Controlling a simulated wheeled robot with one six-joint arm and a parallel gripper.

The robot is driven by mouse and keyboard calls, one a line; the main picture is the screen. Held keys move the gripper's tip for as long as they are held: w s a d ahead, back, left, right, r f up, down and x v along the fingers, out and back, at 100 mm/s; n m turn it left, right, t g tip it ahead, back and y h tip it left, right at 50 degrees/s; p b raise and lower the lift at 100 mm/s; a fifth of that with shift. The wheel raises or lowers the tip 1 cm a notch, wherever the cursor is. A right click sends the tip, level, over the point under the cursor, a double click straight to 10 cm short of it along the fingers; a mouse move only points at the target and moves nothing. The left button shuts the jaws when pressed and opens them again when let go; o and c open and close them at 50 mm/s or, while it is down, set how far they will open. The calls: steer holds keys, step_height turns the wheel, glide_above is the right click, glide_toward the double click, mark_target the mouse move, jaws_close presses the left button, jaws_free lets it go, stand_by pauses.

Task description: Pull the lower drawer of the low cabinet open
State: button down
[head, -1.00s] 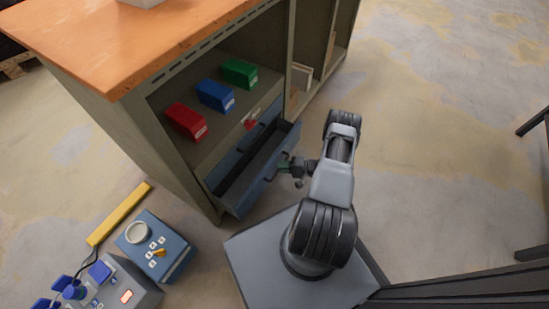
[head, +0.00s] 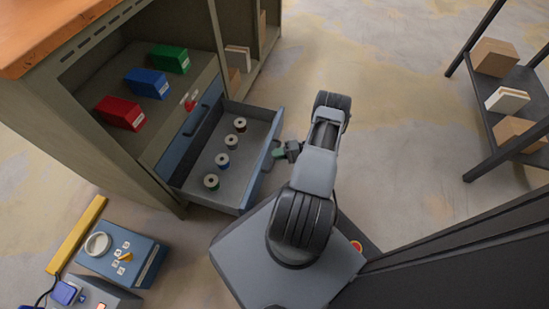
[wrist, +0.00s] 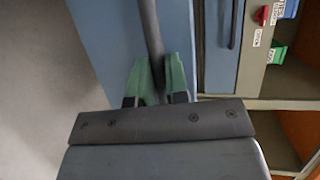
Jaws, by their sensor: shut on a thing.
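The low cabinet (head: 112,136) stands at the left in the head view, with an orange top. Its lower drawer (head: 240,185) is pulled well out, and several spools (head: 222,160) lie in a row inside. My gripper (head: 279,152) is at the drawer's front. In the wrist view my gripper's green fingers (wrist: 160,80) are shut on the dark bar handle (wrist: 150,30) of the blue drawer front (wrist: 108,40). The upper drawer (head: 190,135) is shut above the lower one; its handle shows in the wrist view.
Red, blue and green boxes (head: 148,83) stand on the cabinet shelf. A blue control box (head: 122,258) and a yellow bar (head: 77,235) are on the floor at lower left. A dark rack (head: 510,100) with cartons stands at right. Floor between is clear.

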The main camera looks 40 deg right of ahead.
steer(key=shift+d, duration=0.2)
steer(key=c, duration=1.1)
jaws_free()
steer(key=shift+a, duration=0.15)
steer(key=p+v, duration=0.2)
steer(key=v, duration=1.1)
steer(key=shift+s+d, duration=0.15)
steer(key=shift+d, duration=0.3)
